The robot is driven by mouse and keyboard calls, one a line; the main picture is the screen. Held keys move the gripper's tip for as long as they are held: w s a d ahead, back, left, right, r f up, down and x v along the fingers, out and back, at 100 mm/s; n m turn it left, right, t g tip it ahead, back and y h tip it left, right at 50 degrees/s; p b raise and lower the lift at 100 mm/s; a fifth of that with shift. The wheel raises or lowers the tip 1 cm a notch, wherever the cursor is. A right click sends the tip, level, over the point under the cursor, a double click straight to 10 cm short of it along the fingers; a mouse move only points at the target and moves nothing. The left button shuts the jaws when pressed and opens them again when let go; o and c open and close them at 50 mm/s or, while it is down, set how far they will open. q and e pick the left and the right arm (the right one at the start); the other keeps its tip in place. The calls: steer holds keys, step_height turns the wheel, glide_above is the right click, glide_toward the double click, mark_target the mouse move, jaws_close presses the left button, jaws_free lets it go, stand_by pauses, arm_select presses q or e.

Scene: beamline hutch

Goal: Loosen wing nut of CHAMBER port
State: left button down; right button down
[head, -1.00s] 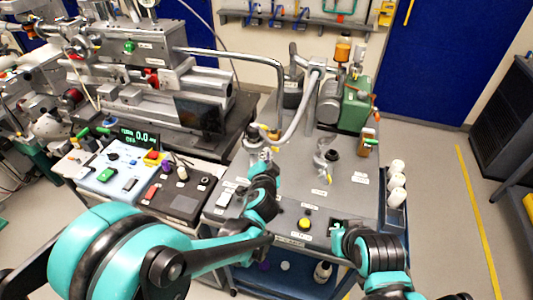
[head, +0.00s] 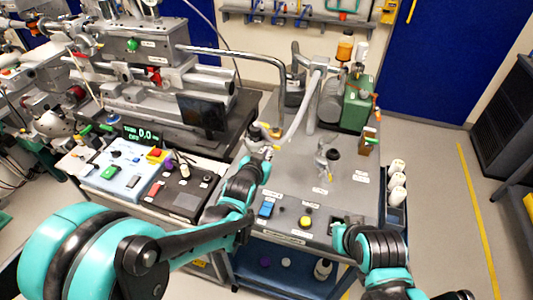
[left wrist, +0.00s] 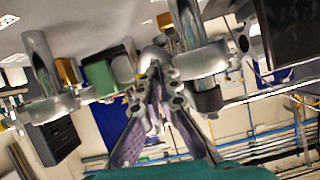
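My left gripper (head: 264,150) is at the lower end of the bent silver pipe (head: 299,118), close to a metal port there. In the left wrist view its two fingers (left wrist: 160,78) come close together at the tips, beside a silver clamp (left wrist: 200,60) around an upright pipe. Whether the tips grip a wing nut is too small to tell. A second clamped port (head: 326,158) with a dark knob stands to the right on the grey bench, apart from the gripper; it appears at left in the left wrist view (left wrist: 48,105). Port labels are unreadable. My right gripper (head: 343,228) is low at the bench's front edge, its fingers unclear.
A blue switch (head: 266,208) and a yellow button (head: 305,222) sit at the bench front. A green pump (head: 356,104) stands at the back right, white bottles (head: 397,180) at the right edge. A control box (head: 118,172) stands left.

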stand_by(0.4)
arm_select(q)
steer(key=c, duration=1.8)
jaws_free()
steer(key=shift+o, duration=0.2)
steer(key=shift+w, duration=0.1)
